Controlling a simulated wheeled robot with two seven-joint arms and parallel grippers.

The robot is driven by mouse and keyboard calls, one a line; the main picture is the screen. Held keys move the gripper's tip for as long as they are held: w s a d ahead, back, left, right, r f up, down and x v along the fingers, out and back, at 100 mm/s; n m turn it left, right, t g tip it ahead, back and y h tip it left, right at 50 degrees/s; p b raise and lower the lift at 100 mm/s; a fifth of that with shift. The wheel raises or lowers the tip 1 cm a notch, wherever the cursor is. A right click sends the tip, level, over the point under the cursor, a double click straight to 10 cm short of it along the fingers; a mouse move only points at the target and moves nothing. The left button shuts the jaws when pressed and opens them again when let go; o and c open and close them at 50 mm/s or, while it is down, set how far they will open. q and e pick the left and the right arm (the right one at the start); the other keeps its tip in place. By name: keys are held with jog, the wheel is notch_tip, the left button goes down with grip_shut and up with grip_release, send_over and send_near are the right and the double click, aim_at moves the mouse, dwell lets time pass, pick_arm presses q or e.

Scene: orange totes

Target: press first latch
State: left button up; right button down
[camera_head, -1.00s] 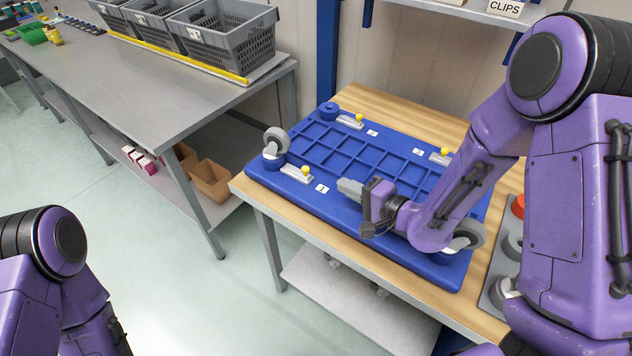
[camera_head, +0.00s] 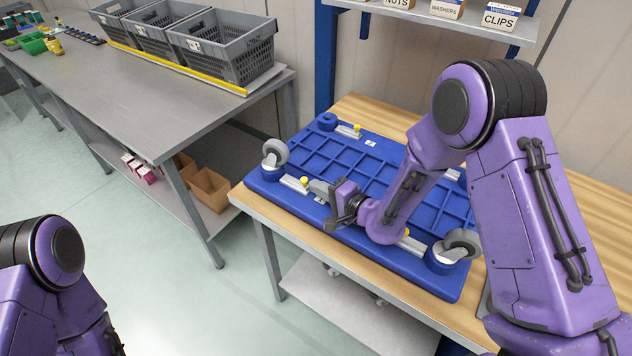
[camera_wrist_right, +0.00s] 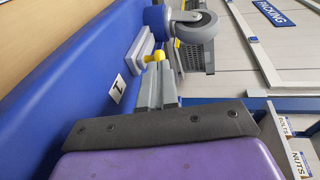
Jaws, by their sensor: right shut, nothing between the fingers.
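The blue platform (camera_head: 275,207) lies on a wooden-topped table with its casters up. The first latch (camera_head: 293,184) is a light bar with a yellow knob (camera_head: 304,181) near the left caster. My right gripper (camera_head: 320,187) is shut and empty, its tips right beside that knob. In the right wrist view, the shut fingers (camera_wrist_right: 155,88) point at the yellow knob (camera_wrist_right: 154,57), and the label "1" (camera_wrist_right: 118,88) lies to their left. Whether the tips touch the knob cannot be told. My left gripper is out of view.
Another latch (camera_head: 348,131) is at the platform's far corner, and one (camera_head: 412,245) shows near the front caster (camera_head: 455,246). My right arm covers part of the platform. A grey bench (camera_head: 150,90) with crates (camera_head: 228,48) stands at left, across a floor gap.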

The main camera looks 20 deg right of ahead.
aim_at(302, 179)
jog(key=shift+w+a+f, duration=0.15)
jog(key=shift+w+a, duration=0.2)
jog(key=shift+w, duration=0.25)
jog(key=shift+w+a, duration=0.65)
jog(key=shift+w, duration=0.15)
jog(key=shift+s, duration=0.1)
